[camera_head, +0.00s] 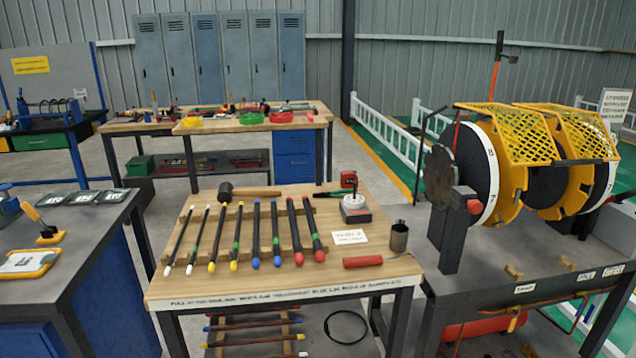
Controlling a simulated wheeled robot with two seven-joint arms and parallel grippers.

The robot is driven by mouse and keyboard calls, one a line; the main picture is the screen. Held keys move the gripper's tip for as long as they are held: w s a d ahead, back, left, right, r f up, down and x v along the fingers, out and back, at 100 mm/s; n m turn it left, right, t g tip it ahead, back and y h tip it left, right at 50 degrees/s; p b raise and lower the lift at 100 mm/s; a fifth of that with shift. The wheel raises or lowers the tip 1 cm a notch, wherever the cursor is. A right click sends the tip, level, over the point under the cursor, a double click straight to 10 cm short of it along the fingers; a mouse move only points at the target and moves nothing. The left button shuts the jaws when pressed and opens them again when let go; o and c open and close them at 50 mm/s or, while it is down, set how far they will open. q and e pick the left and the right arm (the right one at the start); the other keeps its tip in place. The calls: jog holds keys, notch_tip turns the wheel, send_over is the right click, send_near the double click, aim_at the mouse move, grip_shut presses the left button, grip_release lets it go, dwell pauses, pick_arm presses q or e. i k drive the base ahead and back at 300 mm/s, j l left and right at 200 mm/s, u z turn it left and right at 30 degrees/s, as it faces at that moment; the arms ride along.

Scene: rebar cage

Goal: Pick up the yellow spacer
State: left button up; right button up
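I cannot tell for certain which thing is the yellow spacer. A small yellow-handled tool (45,232) stands on the dark left bench, beside a yellow-framed flat device (29,262). Several rods with coloured tips lie on a wooden rack on the near table, some of them yellow-tipped (212,266). Neither of my grippers shows in this view.
A drum machine with yellow mesh guards (515,135) stands right. Open floor (355,150) lies behind the near table.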

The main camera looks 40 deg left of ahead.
aim_at(189, 122)
jog(key=u, duration=1.95)
jog(key=j+z, duration=0.25)
jog(key=k+j+z, duration=0.25)
jog(key=j, duration=0.2)
jog(key=j+z, duration=0.3)
jog(key=k+j, duration=0.05)
